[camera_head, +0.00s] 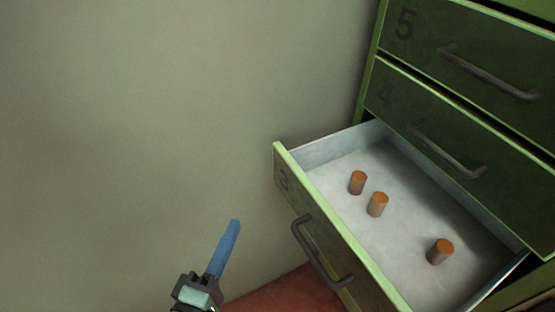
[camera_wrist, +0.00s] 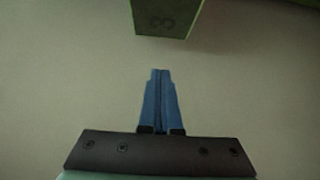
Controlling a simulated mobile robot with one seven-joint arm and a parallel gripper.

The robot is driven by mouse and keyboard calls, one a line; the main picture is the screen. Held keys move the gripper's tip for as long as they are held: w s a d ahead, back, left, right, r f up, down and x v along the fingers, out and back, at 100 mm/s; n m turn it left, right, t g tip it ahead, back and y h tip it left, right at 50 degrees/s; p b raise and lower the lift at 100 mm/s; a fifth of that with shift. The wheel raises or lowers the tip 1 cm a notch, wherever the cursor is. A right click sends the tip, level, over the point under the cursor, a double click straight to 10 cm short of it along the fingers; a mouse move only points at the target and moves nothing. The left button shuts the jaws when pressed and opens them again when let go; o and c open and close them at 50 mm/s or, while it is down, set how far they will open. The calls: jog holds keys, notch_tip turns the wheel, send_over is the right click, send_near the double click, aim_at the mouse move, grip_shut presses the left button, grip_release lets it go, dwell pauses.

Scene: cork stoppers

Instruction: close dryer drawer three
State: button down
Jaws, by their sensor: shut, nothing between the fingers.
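Dryer drawer three (camera_head: 283,182) is a green-fronted drawer with a dark bar handle (camera_head: 318,256), pulled well out of the cabinet. Its pale grey inside holds a cork stopper (camera_head: 357,183), a second cork stopper (camera_head: 378,204) and a third cork stopper (camera_head: 440,251), all upright. My gripper (camera_head: 235,223), with blue fingers, is shut and empty. In the head view it is left of the drawer front and apart from it. In the wrist view the closed fingertips (camera_wrist: 161,71) point towards a corner of the drawer front (camera_wrist: 165,20) marked 3.
Above it in the green cabinet, drawer four (camera_head: 400,105) and drawer five (camera_head: 470,50) are shut, with handles sticking out. A plain wall (camera_head: 150,120) stands behind and to the left. A reddish floor (camera_head: 290,292) shows below. The space left of the drawer front looks clear.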

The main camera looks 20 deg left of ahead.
jog(key=p, duration=0.2)
send_near(277, 170)
jog(key=w+a, duration=0.3)
jog(key=shift+w+d, duration=0.8)
jog(key=shift+w, duration=0.1)
jog(key=shift+w+d, duration=0.35)
jog(key=shift+w, duration=0.1)
